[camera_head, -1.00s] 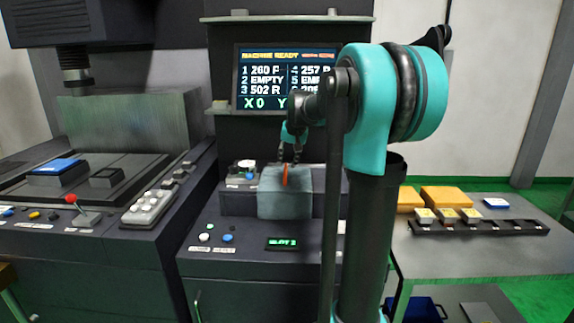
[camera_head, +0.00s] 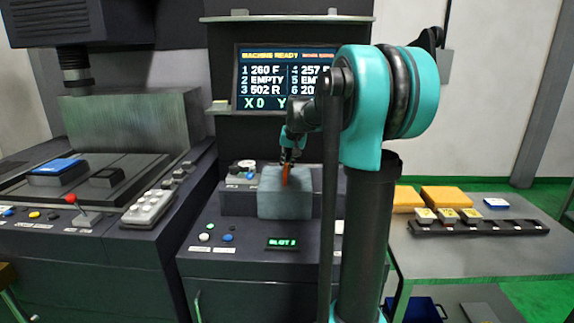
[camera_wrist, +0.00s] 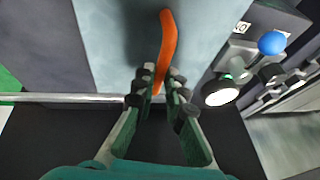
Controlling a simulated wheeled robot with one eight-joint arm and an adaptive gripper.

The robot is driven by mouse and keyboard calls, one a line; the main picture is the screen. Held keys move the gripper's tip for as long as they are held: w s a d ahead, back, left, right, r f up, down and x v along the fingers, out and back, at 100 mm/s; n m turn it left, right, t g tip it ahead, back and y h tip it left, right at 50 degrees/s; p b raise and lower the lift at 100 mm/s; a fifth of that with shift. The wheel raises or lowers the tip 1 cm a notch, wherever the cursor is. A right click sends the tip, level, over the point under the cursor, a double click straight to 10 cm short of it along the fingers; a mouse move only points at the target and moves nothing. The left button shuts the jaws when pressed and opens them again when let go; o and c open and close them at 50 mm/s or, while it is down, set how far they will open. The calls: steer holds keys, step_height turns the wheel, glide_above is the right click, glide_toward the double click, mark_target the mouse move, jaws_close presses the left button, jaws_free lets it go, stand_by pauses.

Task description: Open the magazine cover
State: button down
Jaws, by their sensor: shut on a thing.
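The magazine cover (camera_head: 285,200) is a grey-blue box-like lid on the dark machine in the middle of the head view. It appears closed; its pale surface (camera_wrist: 110,45) fills the upper left of the wrist view. An orange handle (camera_wrist: 167,45) runs along it and also shows as a short upright strip in the head view (camera_head: 285,177). My gripper (camera_wrist: 157,85) is shut on the near end of the orange handle, with a finger on each side. In the head view my gripper (camera_head: 287,157) is small and dark above the cover.
A blue knob (camera_wrist: 272,43) and a white round button (camera_wrist: 220,92) sit close right of my gripper in the wrist view. A display (camera_head: 285,78) stands behind the cover. A side table (camera_head: 470,255) with a dark rack (camera_head: 480,228) is at the right.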

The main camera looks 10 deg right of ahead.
steer(key=s+d, duration=0.1)
steer(key=d, duration=0.4)
steer(key=s+d, duration=0.2)
steer(key=d, duration=0.4)
steer(key=s+d, duration=0.1)
steer(key=d, duration=0.4)
steer(key=shift+s+d, duration=0.15)
steer(key=shift+s, duration=0.05)
steer(key=c, duration=1.6)
jaws_free()
steer(key=shift+o, duration=0.2)
steer(key=v, duration=1.2)
